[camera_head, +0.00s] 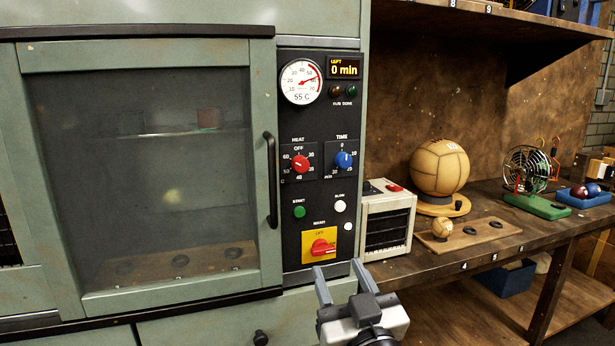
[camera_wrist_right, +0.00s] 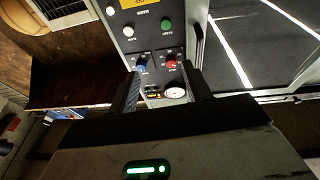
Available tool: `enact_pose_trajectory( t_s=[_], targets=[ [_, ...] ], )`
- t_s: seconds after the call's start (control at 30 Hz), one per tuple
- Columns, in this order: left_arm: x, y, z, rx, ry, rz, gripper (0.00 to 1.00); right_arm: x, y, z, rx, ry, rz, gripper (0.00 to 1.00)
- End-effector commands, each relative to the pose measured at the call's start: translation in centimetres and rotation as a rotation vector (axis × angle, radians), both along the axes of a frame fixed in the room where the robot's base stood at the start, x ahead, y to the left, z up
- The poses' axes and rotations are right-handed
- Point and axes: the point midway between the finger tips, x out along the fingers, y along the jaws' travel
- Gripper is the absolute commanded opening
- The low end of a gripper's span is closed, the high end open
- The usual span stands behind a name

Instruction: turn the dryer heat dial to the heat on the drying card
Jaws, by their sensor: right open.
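The red heat dial (camera_head: 300,164) is on the dryer's black control panel (camera_head: 318,118), below a round gauge (camera_head: 301,81) marked 55 C. Its scale has OFF at the top; the exact setting is too small to tell. The blue time dial (camera_head: 344,160) is to its right. My right gripper (camera_head: 338,267) is open and empty, low in front of the panel, below the dials. The upside-down right wrist view shows the red dial (camera_wrist_right: 171,62) beyond the open fingers (camera_wrist_right: 161,70). I cannot make out a drying card. My left gripper is out of view.
The dryer door (camera_head: 150,160) is shut, its handle (camera_head: 271,180) left of the panel. A red switch (camera_head: 321,247) on a yellow plate and small buttons sit below the dials. A heater box (camera_head: 386,222) and a ball (camera_head: 439,168) stand on the bench to the right.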

Motion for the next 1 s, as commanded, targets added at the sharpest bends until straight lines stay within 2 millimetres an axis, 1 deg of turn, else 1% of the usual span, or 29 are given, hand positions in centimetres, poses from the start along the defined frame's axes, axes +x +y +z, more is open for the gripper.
enact_pose_trajectory(
  t_s=[0.03,0.1,0.2,0.27,0.37,0.63,0.8,0.9,1.0],
  targets=[
    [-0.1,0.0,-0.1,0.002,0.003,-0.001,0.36,0.4,0.7,2.5,0.002,-0.059,0.008,0.49],
    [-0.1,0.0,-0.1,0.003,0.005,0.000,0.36,0.6,1.2,4.4,0.008,-0.108,0.014,0.49],
    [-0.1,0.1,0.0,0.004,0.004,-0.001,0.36,0.9,1.7,5.9,0.011,-0.141,0.019,0.49],
    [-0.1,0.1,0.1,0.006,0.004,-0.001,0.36,1.4,1.9,6.3,0.009,-0.145,0.020,0.49],
    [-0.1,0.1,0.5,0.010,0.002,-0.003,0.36,2.6,2.2,6.9,0.011,-0.145,0.019,0.49],
    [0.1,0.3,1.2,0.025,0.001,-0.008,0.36,7.8,3.6,9.1,0.008,-0.145,0.018,0.49],
    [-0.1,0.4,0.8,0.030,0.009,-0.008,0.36,11.0,4.5,10.3,0.010,-0.143,0.018,0.49],
    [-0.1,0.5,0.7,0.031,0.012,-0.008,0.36,12.5,5.0,11.0,0.009,-0.142,0.018,0.49],
    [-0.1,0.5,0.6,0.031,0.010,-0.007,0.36,13.7,5.3,11.3,0.010,-0.142,0.018,0.49]
  ],
)
